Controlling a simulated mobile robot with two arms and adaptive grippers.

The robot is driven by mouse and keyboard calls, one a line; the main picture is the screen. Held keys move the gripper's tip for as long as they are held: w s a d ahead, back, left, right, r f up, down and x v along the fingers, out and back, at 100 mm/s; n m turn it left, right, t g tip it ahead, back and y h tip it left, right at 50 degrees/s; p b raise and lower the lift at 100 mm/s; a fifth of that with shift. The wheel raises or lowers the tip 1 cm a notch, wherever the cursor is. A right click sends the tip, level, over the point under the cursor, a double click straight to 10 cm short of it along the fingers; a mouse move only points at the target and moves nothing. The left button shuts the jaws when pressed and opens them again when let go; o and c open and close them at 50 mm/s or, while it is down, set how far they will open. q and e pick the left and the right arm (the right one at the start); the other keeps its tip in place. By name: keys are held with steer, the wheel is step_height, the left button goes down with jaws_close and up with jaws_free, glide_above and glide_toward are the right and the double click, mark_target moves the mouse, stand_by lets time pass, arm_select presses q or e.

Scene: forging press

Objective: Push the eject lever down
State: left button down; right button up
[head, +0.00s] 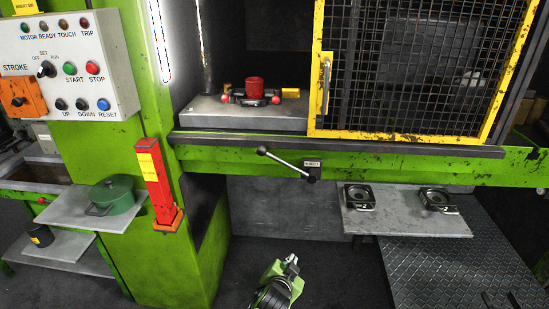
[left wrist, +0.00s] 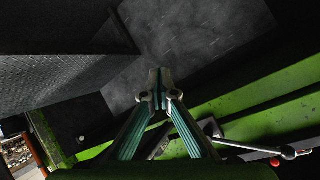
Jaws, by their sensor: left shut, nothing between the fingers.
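The eject lever (head: 284,162) is a metal rod with a dark ball knob at its left end. It slopes down to the right to a dark pivot under a small label plate on the green press beam. In the left wrist view the lever (left wrist: 250,148) shows at the lower right, with its knob at the right end. My left gripper (head: 291,260) is below the lever in the head view, apart from it. Its fingertips (left wrist: 159,88) are together and empty in the left wrist view. My right gripper is not in view.
A yellow mesh guard (head: 322,75) stands above the beam at right. A red die piece (head: 254,88) sits on the press bed. A grey shelf (head: 405,218) carries two dark fixtures below right. A red post (head: 157,185) and a green pot (head: 112,194) are at left.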

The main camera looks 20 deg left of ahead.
arm_select(q)
steer(key=w+a+r+t+y, duration=0.1)
steer(key=a+r, duration=0.1)
steer(key=r, duration=0.8)
steer(key=w+a+r+n+t+y, duration=0.1)
steer(key=r+t, duration=0.1)
steer(key=r, duration=0.9)
steer(key=w+a+r+n+t+y, duration=0.1)
steer(key=a+r+y, duration=0.1)
steer(key=r, duration=0.8)
steer(key=shift+w+a+r+t, duration=0.3)
steer(key=shift+w+a+t, duration=0.05)
steer(key=shift+t, duration=0.05)
steer(key=p, duration=0.2)
glide_above(274, 156)
steer(key=s+d, duration=0.3)
steer(key=f, duration=0.1)
steer(key=a+f, duration=0.1)
steer(key=f+p, duration=0.1)
steer(key=shift+w+a, duration=0.25)
steer(key=shift+w, duration=0.05)
steer(key=shift+a+f, duration=0.25)
steer(key=shift+f, duration=0.2)
